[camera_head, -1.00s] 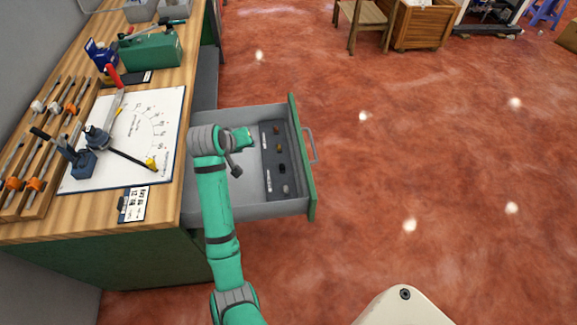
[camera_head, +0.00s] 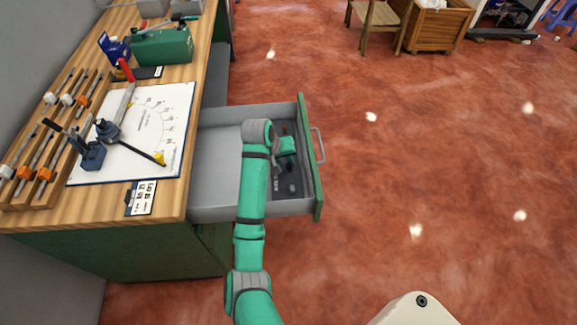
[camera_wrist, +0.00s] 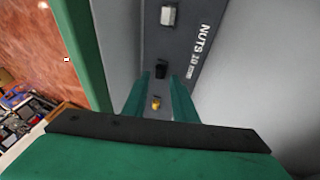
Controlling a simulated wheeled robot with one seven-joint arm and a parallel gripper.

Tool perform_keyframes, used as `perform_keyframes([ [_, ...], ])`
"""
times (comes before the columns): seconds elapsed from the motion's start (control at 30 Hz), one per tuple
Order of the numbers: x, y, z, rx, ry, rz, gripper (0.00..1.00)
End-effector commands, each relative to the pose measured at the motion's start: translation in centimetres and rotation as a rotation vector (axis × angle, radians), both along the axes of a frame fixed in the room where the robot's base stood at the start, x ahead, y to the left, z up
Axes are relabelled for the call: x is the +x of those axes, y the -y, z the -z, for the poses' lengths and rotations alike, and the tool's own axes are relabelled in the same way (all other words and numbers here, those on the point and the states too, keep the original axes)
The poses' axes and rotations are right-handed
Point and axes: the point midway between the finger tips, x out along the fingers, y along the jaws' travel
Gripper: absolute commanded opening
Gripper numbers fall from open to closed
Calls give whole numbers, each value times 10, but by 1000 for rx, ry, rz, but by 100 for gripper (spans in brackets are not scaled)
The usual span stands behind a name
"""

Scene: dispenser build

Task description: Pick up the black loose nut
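The black nut (camera_wrist: 161,70) sits on a dark grey strip (camera_wrist: 190,58) marked "NUTS 10" in the wrist view. My gripper (camera_wrist: 160,77) points down over the strip, with its two green fingers apart and nothing held. The black nut shows between or just past the fingertips; I cannot tell the height gap. A brass-coloured nut (camera_wrist: 156,103) shows between the fingers, nearer the palm in the picture. A silver nut (camera_wrist: 168,15) lies beyond the black one. In the head view my arm hides the black nut.
The strip lies in an open grey drawer (camera_head: 217,165) with a green front (camera_head: 311,170) close to my gripper. The workbench (camera_head: 205,70) to the left carries a white dial board (camera_head: 170,110) and a green box (camera_head: 162,47). The drawer's left part is empty.

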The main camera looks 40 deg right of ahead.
Motion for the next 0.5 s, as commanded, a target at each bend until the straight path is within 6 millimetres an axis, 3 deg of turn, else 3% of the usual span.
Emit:
perform_keyframes([
  [0.2, 2, 10, 24, 2, -1, 0, 25],
  [0.5, 2, 12, 30, 3, -3, 0, 25],
])
